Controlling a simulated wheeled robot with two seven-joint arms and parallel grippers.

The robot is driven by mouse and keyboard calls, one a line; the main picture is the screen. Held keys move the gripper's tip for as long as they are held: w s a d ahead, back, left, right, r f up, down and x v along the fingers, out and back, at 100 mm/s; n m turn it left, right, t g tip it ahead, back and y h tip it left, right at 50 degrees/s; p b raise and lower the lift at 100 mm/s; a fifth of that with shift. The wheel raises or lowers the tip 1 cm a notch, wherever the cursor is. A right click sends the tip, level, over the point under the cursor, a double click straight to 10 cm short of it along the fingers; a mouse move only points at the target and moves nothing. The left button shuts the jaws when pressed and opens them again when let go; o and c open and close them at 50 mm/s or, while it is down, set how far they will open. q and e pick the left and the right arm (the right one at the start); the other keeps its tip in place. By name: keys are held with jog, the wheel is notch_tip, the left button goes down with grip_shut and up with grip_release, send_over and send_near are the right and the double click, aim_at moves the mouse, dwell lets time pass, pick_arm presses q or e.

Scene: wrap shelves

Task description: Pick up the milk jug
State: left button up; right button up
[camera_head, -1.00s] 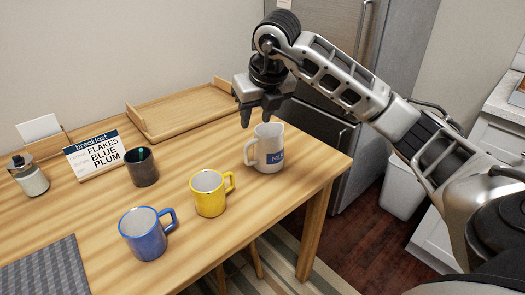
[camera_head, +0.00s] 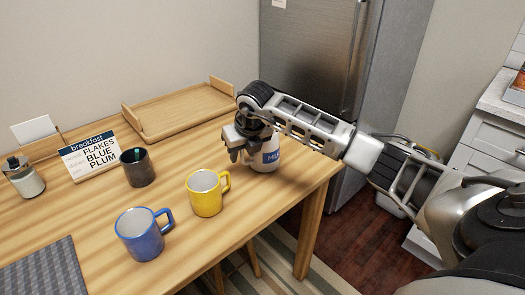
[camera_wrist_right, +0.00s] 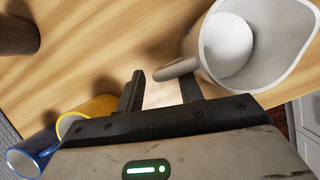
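The white milk jug (camera_head: 268,159) with blue lettering stands upright near the right end of the wooden table, partly hidden by my right gripper (camera_head: 241,156). In the right wrist view the jug (camera_wrist_right: 290,45) shows its open mouth and white inside at the upper right. Its handle (camera_wrist_right: 176,69) points left, close to the fingertips of my right gripper (camera_wrist_right: 160,82). The two fingers are apart, with a gap between them. I cannot tell whether the handle lies between them or just beyond. My left gripper is not in view.
A yellow mug (camera_head: 205,194), a blue mug (camera_head: 140,236) and a dark cup (camera_head: 137,169) stand left of the jug. A wooden tray (camera_head: 180,112) lies behind. A breakfast sign (camera_head: 90,156), a glass jar (camera_head: 24,178) and a grey mat (camera_head: 45,272) are further left.

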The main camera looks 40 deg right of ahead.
jog(key=shift+w+f, duration=0.2)
jog(key=shift+f, duration=0.3)
jog(key=shift+c, duration=0.4)
grip_shut()
jog(key=shift+r, duration=0.2)
dwell(0.5)
